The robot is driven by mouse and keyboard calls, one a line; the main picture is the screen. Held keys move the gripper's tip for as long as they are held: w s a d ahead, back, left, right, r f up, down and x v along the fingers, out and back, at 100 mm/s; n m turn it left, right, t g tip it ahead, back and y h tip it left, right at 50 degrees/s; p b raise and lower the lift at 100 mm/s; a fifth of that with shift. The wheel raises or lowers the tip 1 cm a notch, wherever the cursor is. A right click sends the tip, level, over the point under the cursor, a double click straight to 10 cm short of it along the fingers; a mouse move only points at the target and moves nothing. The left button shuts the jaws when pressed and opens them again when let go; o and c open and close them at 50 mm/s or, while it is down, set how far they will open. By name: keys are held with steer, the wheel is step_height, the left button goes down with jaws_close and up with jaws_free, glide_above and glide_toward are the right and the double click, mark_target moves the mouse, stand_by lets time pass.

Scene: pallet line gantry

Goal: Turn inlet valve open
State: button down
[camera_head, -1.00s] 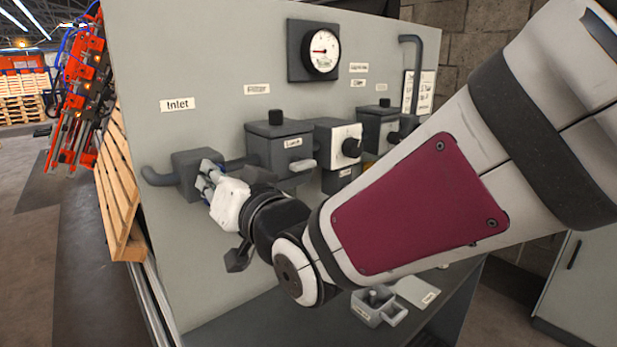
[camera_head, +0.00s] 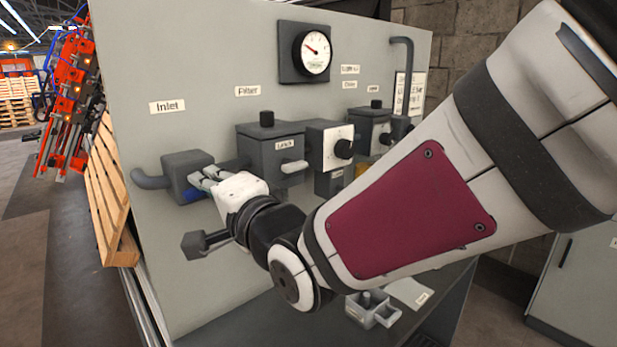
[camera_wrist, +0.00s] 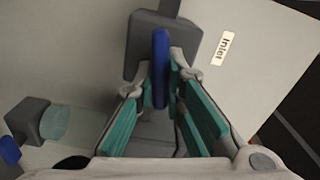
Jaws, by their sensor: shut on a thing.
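The inlet valve is a grey box (camera_head: 186,172) on the panel below the "Inlet" label (camera_head: 167,107), with a pipe at its left. Its blue handle (camera_wrist: 160,68) stands between my fingertips in the wrist view, lined up along the picture's vertical. A bit of blue also shows on the box in the head view. My gripper (camera_wrist: 160,85) is shut on the blue handle, its teal-padded fingers on either side. In the head view my gripper (camera_head: 203,182) reaches the box front, and the fingers hide much of the handle.
A gauge (camera_head: 312,52) sits high on the panel. Right of the inlet box are the filter box (camera_head: 268,150) with a latch and a white-faced box with a black knob (camera_head: 343,149). A small grey tray (camera_head: 384,316) lies on the bench below.

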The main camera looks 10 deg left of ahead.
steer(key=shift+f+m, duration=0.15)
steer(key=shift+m, duration=1.05)
steer(key=c, duration=1.7)
jaws_free()
steer(key=shift+o, duration=0.2)
steer(key=shift+d, duration=0.1)
steer(key=v, duration=0.7)
steer(key=shift+s+d, duration=0.1)
steer(key=shift+d, duration=0.05)
